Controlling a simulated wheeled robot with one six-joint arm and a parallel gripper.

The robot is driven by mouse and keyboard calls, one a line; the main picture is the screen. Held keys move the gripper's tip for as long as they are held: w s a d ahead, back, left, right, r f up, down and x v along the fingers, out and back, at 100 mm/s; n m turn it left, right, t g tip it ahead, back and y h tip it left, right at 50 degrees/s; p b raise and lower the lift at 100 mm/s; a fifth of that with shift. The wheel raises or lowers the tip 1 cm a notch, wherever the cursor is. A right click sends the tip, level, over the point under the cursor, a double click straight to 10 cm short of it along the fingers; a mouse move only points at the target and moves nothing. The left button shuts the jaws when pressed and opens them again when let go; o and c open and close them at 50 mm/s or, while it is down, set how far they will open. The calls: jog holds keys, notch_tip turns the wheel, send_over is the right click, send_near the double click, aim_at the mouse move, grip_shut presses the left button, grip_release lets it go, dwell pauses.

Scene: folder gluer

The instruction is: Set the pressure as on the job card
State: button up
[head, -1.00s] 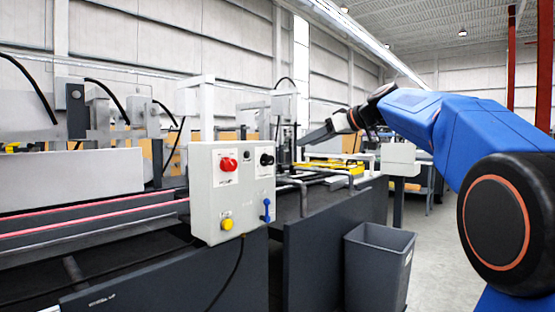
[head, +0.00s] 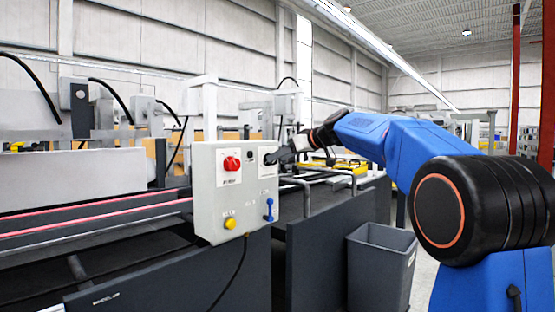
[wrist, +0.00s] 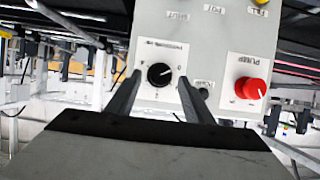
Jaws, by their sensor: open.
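The grey control panel (head: 209,205) stands on the machine's near side. A black knob (wrist: 160,75) with a white pointer line sits on a white plate (wrist: 151,50). Its lettering is upside down and too small to read. In the wrist view the pointer lies towards the right side of the knob. My gripper (wrist: 159,77) is open, with one finger on either side of the knob and gaps visible. In the head view my gripper (head: 277,155) is at the panel's upper right and hides most of the knob. I see no readable job card.
A red knob (wrist: 250,88) labelled PUMP is beside the black one. A yellow button (head: 230,223) and a blue lever (head: 269,209) are lower on the panel. A grey bin (head: 381,262) stands on the floor at right. Metal rails (head: 300,182) lie behind the panel.

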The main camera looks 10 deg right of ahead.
jog(key=shift+x, duration=0.95)
jog(key=c, duration=1)
